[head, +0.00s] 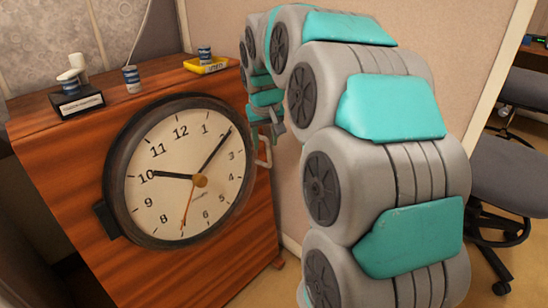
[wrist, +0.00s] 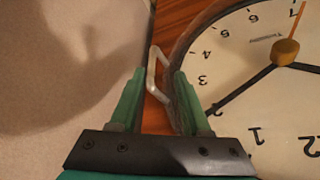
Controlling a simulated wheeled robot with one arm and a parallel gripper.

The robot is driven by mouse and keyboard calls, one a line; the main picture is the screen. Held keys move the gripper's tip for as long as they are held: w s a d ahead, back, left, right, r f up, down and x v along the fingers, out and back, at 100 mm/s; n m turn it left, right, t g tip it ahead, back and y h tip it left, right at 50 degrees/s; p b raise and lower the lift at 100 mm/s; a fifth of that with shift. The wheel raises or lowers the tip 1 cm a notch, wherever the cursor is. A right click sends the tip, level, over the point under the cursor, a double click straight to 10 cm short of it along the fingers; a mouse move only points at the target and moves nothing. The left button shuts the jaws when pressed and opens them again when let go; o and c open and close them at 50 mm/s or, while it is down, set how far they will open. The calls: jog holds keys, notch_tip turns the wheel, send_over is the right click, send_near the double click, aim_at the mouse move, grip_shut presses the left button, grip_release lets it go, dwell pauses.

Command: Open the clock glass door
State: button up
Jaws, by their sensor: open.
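The round clock (head: 185,170) with a dark rim and a cream face is set on the front of a wooden cabinet. Its glass door appears closed over the face. A pale handle (head: 264,152) sticks out from the rim's right side, and it also shows in the wrist view (wrist: 156,75). My gripper (wrist: 154,80) is open, its two green fingers on either side of the handle's near end. The right finger is close to the clock rim. I cannot tell whether either finger touches the handle. In the head view my gripper (head: 268,122) is partly hidden by my arm.
A beige partition wall (head: 290,190) stands close at the cabinet's right. Office chairs (head: 500,175) are at the far right.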

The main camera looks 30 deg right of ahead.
aim_at(269, 149)
jog(key=x, duration=0.2)
jog(key=d+x, duration=0.1)
jog(key=x, duration=0.2)
jog(key=w+x, duration=0.1)
jog(key=x, duration=0.2)
jog(key=shift+d+r, duration=0.25)
jog(key=shift+d, duration=0.05)
grip_shut()
dwell(1.2)
